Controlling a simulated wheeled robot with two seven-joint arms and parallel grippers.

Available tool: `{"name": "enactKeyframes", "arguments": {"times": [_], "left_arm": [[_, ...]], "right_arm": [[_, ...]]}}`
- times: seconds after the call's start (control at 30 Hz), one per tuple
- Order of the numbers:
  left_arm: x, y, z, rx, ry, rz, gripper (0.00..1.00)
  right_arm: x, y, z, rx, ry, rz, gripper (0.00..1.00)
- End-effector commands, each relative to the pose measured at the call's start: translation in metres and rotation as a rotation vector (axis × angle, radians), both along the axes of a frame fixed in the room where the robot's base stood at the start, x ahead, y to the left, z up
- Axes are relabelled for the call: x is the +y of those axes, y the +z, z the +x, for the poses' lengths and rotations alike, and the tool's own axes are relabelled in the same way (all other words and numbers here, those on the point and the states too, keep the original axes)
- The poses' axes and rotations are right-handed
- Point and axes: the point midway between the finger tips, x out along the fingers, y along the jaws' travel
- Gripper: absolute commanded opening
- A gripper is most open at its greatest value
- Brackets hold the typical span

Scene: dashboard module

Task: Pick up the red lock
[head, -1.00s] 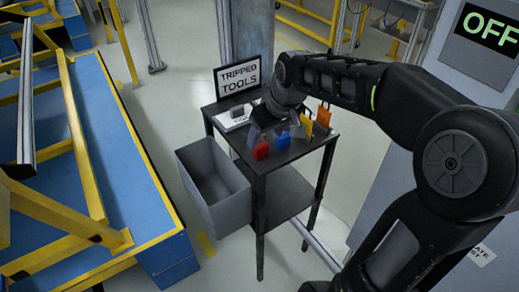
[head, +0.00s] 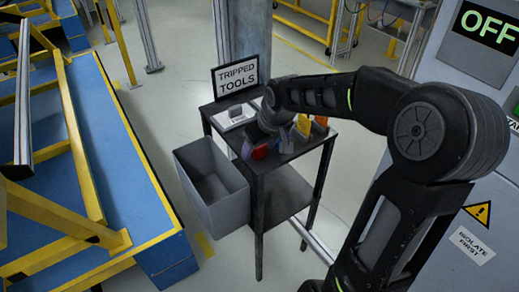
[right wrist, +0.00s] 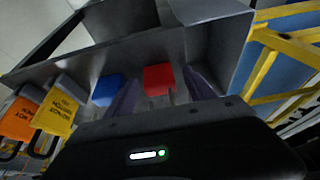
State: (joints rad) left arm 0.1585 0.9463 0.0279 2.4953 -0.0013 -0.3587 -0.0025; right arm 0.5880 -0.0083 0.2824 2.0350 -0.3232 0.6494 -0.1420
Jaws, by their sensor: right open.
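In the right wrist view the red lock (right wrist: 158,79) shows as a red block just beyond the fingertips, in the gap between the two fingers. My right gripper (head: 267,148) is open and points down at the lock; its fingers also show in the right wrist view (right wrist: 162,94). I cannot tell whether either finger touches the lock. My left gripper is not in view.
A blue lock (right wrist: 107,90) is close beside the red one. Yellow (right wrist: 57,112) and orange (right wrist: 15,118) tags are farther along the table (head: 292,160). A grey bin (head: 212,190) is at its left. A "TRIPPED TOOLS" sign (head: 237,76) stands behind.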

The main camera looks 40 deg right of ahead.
Motion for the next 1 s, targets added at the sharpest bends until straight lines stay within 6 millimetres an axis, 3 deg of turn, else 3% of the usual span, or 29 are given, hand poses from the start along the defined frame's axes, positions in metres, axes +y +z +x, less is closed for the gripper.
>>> {"name": "enactKeyframes", "arguments": {"times": [0.53, 1.0], "left_arm": [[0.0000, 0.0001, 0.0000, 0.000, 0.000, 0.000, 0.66], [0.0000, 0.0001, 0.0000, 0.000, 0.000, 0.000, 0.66]], "right_arm": [[-0.0002, 0.0006, -0.0001, 0.000, 0.000, -0.001, 0.64], [-0.0002, 0.0006, -0.0001, 0.000, 0.000, 0.000, 0.25]]}}
